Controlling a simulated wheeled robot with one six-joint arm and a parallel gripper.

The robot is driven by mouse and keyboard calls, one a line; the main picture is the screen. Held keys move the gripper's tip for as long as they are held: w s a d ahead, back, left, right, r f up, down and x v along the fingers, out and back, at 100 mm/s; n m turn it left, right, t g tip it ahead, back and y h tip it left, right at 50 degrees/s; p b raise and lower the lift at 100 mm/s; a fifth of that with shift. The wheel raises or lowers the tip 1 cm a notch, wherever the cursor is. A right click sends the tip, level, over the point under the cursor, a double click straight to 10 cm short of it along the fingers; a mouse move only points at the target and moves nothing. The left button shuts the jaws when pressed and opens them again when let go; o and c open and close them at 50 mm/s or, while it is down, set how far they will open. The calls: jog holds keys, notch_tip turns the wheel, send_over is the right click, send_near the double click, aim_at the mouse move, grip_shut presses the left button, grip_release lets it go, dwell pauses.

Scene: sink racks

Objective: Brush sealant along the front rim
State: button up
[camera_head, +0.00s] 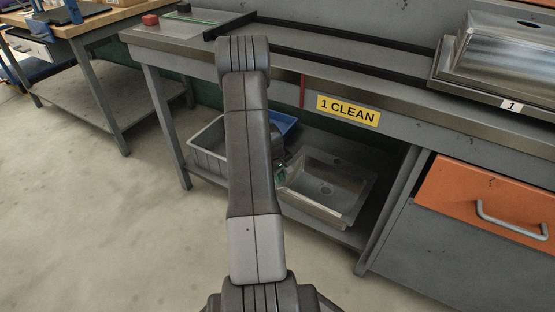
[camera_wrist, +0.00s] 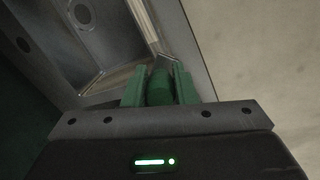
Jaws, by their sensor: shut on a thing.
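A steel sink (camera_head: 345,187) sits on the lower shelf under the bench. In the wrist view its basin (camera_wrist: 85,30) fills the upper left, with the drain and a pale rim edge in sight. My gripper (camera_wrist: 158,80) is shut on a green cylindrical handle (camera_wrist: 159,92), with a dark piece beyond it close to the sink's rim. This looks like the brush; its tip is too dark and blurred to tell touching from apart. In the head view my gripper (camera_head: 280,172) is mostly hidden behind my arm, at the sink's left side.
A grey bin (camera_head: 208,150) and a blue tray (camera_head: 283,122) stand left of the sink on the shelf. The bench top (camera_head: 300,75) overhangs it, and a bench leg (camera_head: 385,215) stands at right. Another sink (camera_head: 505,55) is on top. The floor in front is clear.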

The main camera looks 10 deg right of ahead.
jog(key=shift+d+v, duration=0.2)
jog(key=shift+v, duration=1)
jog(key=shift+w+d+p+v, duration=0.1)
jog(key=shift+d+p+v, duration=0.1)
jog(key=shift+p+v, duration=0.55)
jog(key=shift+w+d+p+v, duration=0.15)
jog(key=shift+p+v, duration=0.35)
jog(key=shift+v, duration=0.5)
jog(key=shift+d+p+v, duration=0.2)
jog(key=shift+p+v, duration=0.4)
jog(key=shift+v, duration=0.25)
jog(key=shift+w+r, duration=0.1)
